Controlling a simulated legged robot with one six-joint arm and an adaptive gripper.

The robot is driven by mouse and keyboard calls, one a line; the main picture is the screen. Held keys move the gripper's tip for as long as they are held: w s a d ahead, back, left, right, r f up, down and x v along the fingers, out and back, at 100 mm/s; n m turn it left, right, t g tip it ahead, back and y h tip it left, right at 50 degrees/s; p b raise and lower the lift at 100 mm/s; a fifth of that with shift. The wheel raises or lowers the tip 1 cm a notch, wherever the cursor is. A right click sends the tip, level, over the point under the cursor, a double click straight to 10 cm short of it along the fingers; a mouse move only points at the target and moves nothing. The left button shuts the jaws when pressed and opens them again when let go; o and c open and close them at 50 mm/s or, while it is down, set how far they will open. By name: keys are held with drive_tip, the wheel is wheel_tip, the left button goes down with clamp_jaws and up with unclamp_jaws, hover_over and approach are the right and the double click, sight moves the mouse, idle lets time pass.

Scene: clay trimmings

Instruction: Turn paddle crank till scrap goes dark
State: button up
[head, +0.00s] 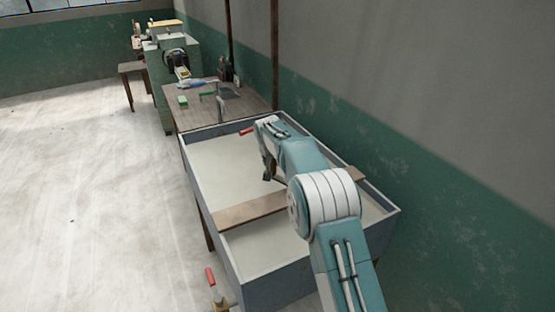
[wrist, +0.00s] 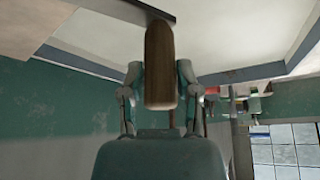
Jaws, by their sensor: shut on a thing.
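My gripper (head: 268,172) is over the long grey trough in the head view, its fingers largely hidden by my own arm. In the wrist view my gripper (wrist: 160,85) has its two fingers closed on either side of a brown wooden crank handle (wrist: 160,60). The handle joins a dark grey crank bar (wrist: 125,8) at the top of that view. The trough (head: 240,272) holds pale, greyish-cream scrap (head: 220,165) with a flat, even surface. I cannot see the paddle itself.
A wooden board (head: 247,212) lies across the trough. A workbench (head: 190,118) with tools stands behind. Open floor (head: 90,200) lies left; a wall (head: 450,200) lies right.

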drive_tip(key=shift+s+a, duration=0.15)
drive_tip(key=shift+a, duration=0.05)
drive_tip(key=shift+s+a, duration=0.45)
drive_tip(key=shift+s, duration=0.45)
drive_tip(key=shift+s+a, duration=0.45)
drive_tip(key=shift+s, duration=0.4)
drive_tip(key=shift+s+a, duration=0.15)
drive_tip(key=shift+s, duration=1.85)
drive_tip(key=shift+c, duration=0.2)
drive_tip(key=shift+s, duration=0.1)
